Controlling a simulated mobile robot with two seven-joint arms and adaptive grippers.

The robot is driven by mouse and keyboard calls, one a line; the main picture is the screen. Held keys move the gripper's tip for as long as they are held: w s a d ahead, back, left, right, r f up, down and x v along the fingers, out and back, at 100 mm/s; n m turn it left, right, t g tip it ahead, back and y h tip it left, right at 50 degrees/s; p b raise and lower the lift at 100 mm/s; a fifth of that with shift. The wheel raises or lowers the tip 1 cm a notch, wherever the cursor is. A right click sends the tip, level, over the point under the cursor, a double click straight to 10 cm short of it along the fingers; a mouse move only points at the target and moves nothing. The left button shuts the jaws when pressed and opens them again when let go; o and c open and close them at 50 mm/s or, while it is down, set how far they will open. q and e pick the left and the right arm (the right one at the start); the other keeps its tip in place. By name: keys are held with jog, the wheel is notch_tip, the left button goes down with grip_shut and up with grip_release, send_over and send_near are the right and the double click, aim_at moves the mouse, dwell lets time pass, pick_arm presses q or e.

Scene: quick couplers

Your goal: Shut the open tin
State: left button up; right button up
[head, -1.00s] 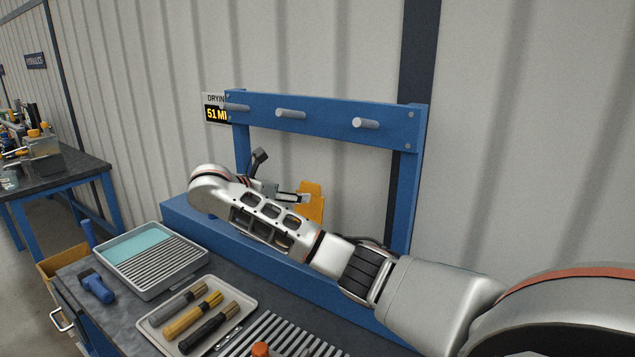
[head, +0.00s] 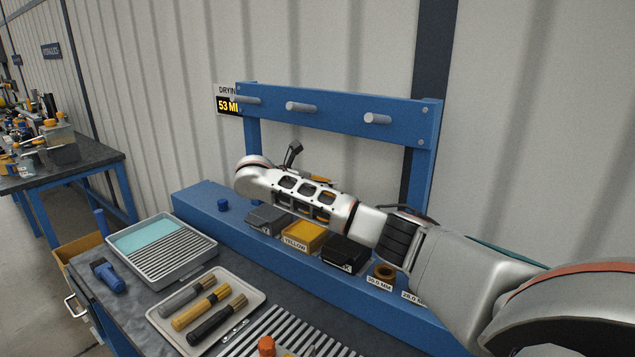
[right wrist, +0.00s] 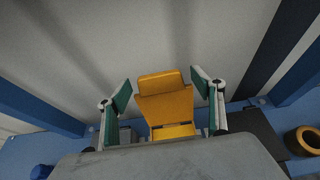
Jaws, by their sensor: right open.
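The yellow tin (head: 303,237) stands on the blue ledge in the head view, its front labelled YELLOW. In the right wrist view its lid (right wrist: 165,100) stands raised at the back of the tin's body (right wrist: 174,131). In the head view my right arm hides most of the lid; a small yellow strip shows above the arm. My right gripper (right wrist: 160,78) is open, with one green-padded finger on each side of the lid in the picture. I cannot tell whether either finger touches it. My left gripper is not in view.
A grey tin (head: 268,220) and a black tin (head: 344,254) flank the yellow one. A brass-coloured ring (head: 384,272) lies to the right. A blue peg rack (head: 335,112) stands behind. A tray of brushes (head: 206,311) and a grey paint tray (head: 162,252) are in front.

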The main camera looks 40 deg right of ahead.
jog(key=c, duration=1.6)
jog(key=shift+s+a+f+t+h+b, duration=0.2)
jog(key=shift+s+a+f+t+h, duration=0.15)
jog(key=shift+a+h, duration=0.8)
jog(key=shift+s+a+f+t+h+b, duration=0.15)
jog(key=shift+s+a+f+t+h, duration=0.15)
jog(key=shift+a+h, duration=0.85)
jog(key=shift+s+a+f+t+h+b, duration=0.25)
jog(key=shift+s+a+f+h, duration=0.1)
jog(key=shift+a+h, duration=0.8)
jog(key=shift+a, duration=0.1)
jog(key=o, duration=1.6)
